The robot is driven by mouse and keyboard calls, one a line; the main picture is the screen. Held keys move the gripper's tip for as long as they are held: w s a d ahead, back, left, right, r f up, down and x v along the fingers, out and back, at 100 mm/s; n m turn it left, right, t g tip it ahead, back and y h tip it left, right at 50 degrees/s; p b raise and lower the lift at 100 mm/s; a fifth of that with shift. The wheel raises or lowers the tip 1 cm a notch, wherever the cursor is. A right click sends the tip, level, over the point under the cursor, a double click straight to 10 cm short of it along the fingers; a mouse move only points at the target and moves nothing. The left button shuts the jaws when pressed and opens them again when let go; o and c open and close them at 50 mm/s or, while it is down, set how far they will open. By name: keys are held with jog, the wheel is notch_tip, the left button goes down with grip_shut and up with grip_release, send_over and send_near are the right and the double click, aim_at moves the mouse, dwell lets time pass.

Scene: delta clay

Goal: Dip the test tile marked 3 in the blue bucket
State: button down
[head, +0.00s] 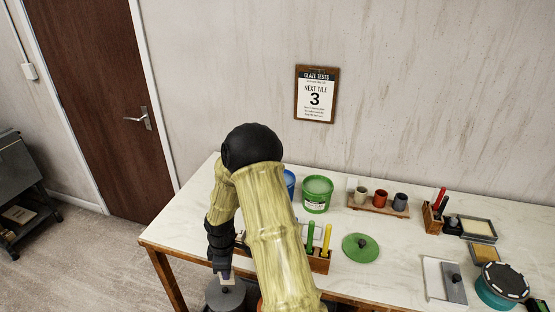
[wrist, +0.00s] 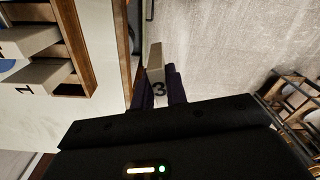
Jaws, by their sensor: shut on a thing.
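The test tile marked 3 (wrist: 155,62) is pale, with a dark 3 on its face. My gripper (wrist: 158,88) is shut on it, one dark finger on each side, and the tile sticks out past the fingertips. In the head view my gripper (head: 221,262) points down near the table's front left edge, and the tile there is too small to make out surely. The blue bucket (head: 289,181) stands farther back on the table, mostly hidden behind my arm. Only part of its rim and side shows. My gripper is well apart from it.
A green bucket (head: 317,198) stands right of the blue one. A wooden rack (wrist: 77,45) holds other tiles, one marked 1 (wrist: 32,82). A green lid (head: 361,248), cups on a board (head: 378,208) and tools lie rightward. A wall notice (head: 316,94) reads "NEXT TILE 3".

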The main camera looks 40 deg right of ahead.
jog(key=a+f+m, duration=0.5)
jog(key=f+m, duration=0.2)
jog(key=m, duration=0.4)
jog(key=shift+s+a+f, duration=0.25)
jog(key=shift+f, duration=0.05)
